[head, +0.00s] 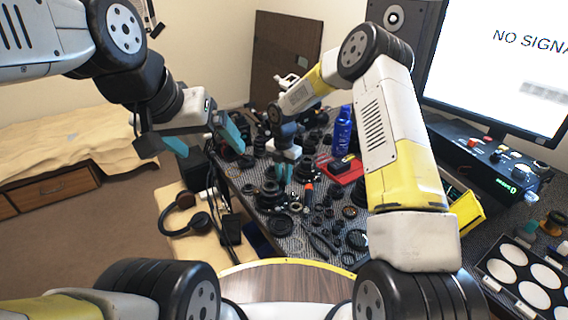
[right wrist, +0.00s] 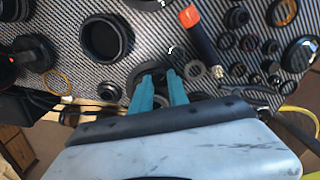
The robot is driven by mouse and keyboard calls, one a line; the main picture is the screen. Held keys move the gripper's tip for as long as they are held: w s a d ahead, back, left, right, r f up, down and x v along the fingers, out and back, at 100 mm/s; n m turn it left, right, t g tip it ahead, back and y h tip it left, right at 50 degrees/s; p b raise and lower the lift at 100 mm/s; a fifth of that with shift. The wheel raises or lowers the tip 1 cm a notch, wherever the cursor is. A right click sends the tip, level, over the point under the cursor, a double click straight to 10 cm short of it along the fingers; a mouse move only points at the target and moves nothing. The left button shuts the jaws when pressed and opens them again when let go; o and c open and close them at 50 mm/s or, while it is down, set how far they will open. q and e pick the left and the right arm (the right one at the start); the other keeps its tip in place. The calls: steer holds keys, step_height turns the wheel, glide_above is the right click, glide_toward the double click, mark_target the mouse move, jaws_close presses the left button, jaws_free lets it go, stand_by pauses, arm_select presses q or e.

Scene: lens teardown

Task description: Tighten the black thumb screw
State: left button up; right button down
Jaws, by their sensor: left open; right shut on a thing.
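My right gripper (head: 284,172) reaches down to the patterned tabletop among the black lens parts. In the right wrist view its two teal fingers (right wrist: 160,82) are close together, shut on a small dark part. That part is mostly hidden between the fingers, and I cannot tell for sure whether it is the black thumb screw. A dark round part (right wrist: 148,72) lies just behind the fingertips. My left gripper (head: 210,150) is open and empty, with its teal fingers wide apart, in the air left of the table's edge.
An orange-tipped tool (right wrist: 200,38) lies close to the right gripper. Black rings and lens parts crowd the table (head: 318,262). Headphones (head: 184,217) lie at the left, below my left gripper.

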mark_target(283, 179)
steer(key=m, duration=1.2)
stand_by(0.6)
steer(key=c, duration=1.3)
jaws_free()
steer(key=shift+o, duration=0.2)
steer(key=shift+r, duration=3.95)
